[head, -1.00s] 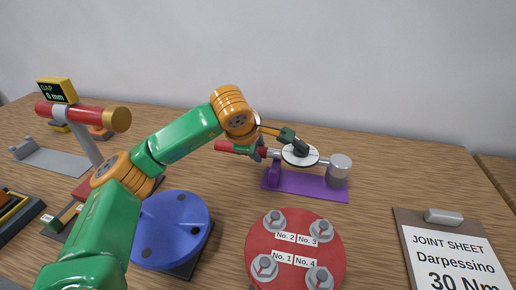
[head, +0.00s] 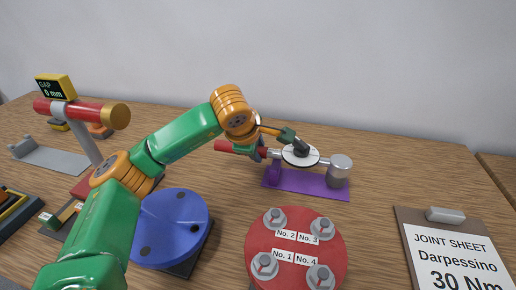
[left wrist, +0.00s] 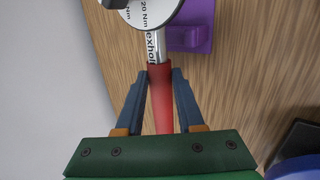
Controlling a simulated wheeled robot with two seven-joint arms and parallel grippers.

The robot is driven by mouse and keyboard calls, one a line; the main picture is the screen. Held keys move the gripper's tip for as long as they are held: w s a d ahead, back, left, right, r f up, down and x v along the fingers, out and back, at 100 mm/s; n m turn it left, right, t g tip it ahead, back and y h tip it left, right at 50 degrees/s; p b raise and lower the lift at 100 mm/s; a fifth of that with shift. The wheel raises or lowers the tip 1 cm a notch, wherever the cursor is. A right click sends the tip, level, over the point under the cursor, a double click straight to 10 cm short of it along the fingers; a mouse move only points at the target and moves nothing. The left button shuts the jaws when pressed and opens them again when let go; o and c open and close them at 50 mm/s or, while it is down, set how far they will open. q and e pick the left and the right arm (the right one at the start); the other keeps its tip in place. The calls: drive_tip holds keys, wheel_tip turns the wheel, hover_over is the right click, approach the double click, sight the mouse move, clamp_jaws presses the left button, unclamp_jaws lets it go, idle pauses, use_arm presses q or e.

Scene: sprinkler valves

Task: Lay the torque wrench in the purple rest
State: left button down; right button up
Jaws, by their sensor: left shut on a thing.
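The torque wrench has a red handle (head: 226,146), a round white dial (head: 300,156) and a silver head (head: 341,165). My left gripper (head: 262,148) is shut on it; the left wrist view shows the fingers (left wrist: 160,78) on either side of the red handle (left wrist: 161,100). The purple rest (head: 312,182) is a flat plate with an upright at its left end, below and in front of the wrench. In the left wrist view the purple upright (left wrist: 190,38) shows to the right of the shaft. I cannot tell whether wrench and rest touch. My right gripper is not in view.
A red disc (head: 296,247) with several numbered bolts stands in front of the rest, and a blue disc (head: 172,224) to the left. A joint sheet clipboard (head: 456,255) lies at the right. A gap gauge stand (head: 84,112) is at the left. The wood right of the rest is clear.

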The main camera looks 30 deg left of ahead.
use_arm(q)
drive_tip(key=shift+f+b, duration=0.8)
drive_tip(key=shift+f, duration=0.1)
drive_tip(key=c, duration=0.5)
unclamp_jaws()
drive_tip(key=shift+o, duration=0.3)
drive_tip(key=shift+s+r, duration=0.1)
drive_tip(key=v, duration=0.7)
